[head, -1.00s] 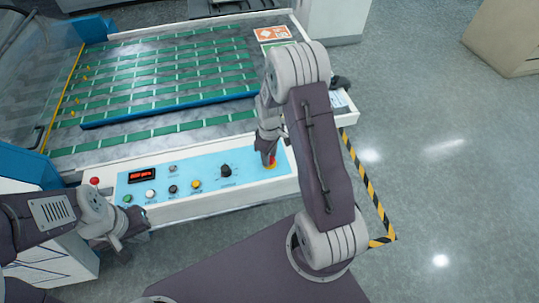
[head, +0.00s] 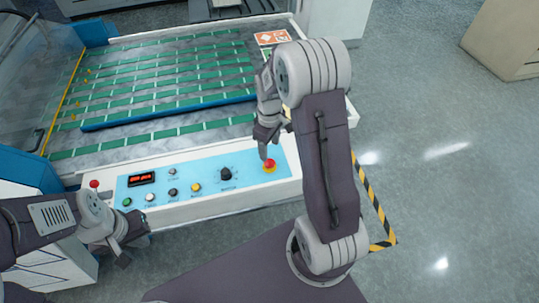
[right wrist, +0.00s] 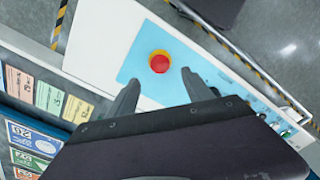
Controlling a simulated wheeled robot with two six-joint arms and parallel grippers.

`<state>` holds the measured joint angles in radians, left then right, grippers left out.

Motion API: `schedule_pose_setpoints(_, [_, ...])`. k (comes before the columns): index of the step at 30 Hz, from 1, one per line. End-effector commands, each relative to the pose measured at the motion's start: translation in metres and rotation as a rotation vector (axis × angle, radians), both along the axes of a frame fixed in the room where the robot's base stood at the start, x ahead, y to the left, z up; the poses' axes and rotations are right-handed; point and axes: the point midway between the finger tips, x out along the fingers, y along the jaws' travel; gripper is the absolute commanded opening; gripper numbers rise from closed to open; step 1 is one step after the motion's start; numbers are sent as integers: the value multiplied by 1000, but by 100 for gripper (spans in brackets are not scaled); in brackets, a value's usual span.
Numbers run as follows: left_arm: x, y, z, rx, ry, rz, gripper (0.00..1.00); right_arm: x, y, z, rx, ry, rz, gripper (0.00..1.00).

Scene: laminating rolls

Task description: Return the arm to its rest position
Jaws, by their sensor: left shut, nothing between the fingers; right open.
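My right gripper (head: 264,152) hangs just above and left of the red emergency button (head: 269,164) at the right end of the blue control panel, apart from it. In the right wrist view the fingers of this gripper (right wrist: 160,84) are spread and empty, with the red button (right wrist: 159,62) on its yellow base beyond and between their tips. My right arm (head: 325,150) is bent up and over the panel's right end. My left gripper (head: 128,250) is low at the left, in front of the panel's left end, shut and holding nothing.
The blue control panel (head: 212,184) carries several knobs, buttons and a lit red display (head: 141,178). Behind it lies the machine bed with green strips (head: 170,75). Yellow-black floor tape (head: 372,205) runs at the right, with open floor beyond.

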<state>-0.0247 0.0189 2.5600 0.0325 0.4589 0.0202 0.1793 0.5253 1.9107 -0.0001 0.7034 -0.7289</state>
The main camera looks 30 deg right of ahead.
Motion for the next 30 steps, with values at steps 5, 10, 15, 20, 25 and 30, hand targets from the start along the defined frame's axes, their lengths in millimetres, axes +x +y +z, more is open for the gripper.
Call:
schedule_pose_setpoints(5, [0,0,-1,0,0,0,0,0,0,19,1,-1,0,59])
schedule_pose_setpoints(10, [0,0,-1,0,0,0,0,0,0,20,0,1,0,59])
schedule_pose_setpoints(15, [0,0,-1,0,0,0,0,0,0,20,0,1,0,59])
schedule_pose_setpoints(20, [0,0,-1,0,0,0,0,0,1,20,0,1,2,59])
schedule_pose_setpoints(25, [0,0,-1,0,0,0,0,-7,30,51,-7,-58,78,59])
schedule_pose_setpoints(30, [0,0,-1,0,0,0,0,-81,69,55,14,-86,-64,59])
